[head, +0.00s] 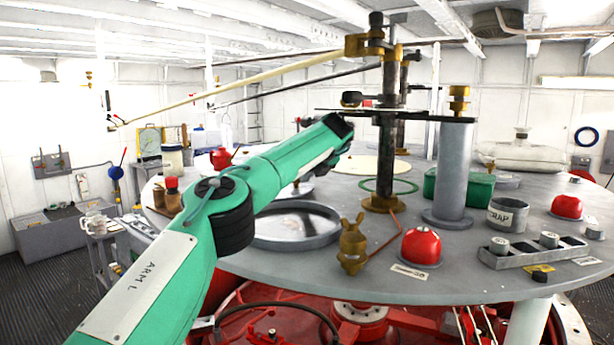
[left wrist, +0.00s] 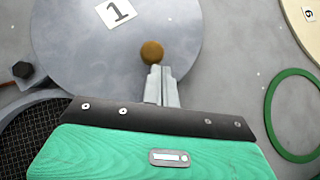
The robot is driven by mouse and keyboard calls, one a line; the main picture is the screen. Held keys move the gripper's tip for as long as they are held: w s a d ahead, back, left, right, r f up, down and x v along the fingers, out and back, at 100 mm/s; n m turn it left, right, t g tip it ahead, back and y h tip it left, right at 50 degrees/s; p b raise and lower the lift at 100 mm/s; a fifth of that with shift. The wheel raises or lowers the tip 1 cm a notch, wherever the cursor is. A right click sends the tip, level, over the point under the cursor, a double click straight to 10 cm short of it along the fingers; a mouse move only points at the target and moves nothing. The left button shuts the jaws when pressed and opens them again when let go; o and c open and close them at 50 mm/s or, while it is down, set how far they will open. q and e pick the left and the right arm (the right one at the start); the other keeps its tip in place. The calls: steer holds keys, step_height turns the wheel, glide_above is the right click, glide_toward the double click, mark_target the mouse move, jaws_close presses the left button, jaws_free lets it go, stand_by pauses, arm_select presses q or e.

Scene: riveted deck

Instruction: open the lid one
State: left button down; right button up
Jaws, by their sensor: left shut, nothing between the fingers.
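Lid one is a round grey disc (left wrist: 95,45) with a white card marked 1 (left wrist: 116,12) and a round brass knob (left wrist: 152,52), in the left wrist view. My left gripper (left wrist: 157,72) is shut and empty, its fingertips right beside the knob; I cannot tell whether they touch it. The lid looks flat on the deck. In the head view my green left arm reaches over the round table and hides most of the lid and the fingers. My right gripper is not in view.
A green ring (left wrist: 272,116) lies right of the lid, with a cream disc marked 5 (left wrist: 291,20) beyond. A round tray (head: 330,237) sits nearer me. A brass fitting (head: 352,246), a red dome (head: 421,246) and a grey post (head: 453,170) stand to the right.

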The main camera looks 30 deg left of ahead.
arm_select(q)
steer(key=shift+s+d+r+b, duration=0.1)
steer(key=shift+d+b, duration=0.05)
steer(key=shift+b, duration=0.25)
steer(key=s+d+b, duration=0.2)
steer(key=d, duration=0.1)
steer(key=s+d+b, duration=0.2)
steer(key=d+b, duration=0.1)
steer(key=s+d+b, duration=0.2)
steer(key=d, duration=0.1)
steer(key=shift+d+r, duration=0.2)
steer(key=shift+d, duration=0.15)
steer(key=shift+s+d+r+b, duration=0.1)
steer(key=shift+s+d+b, duration=0.25)
steer(key=shift+d+b, duration=0.1)
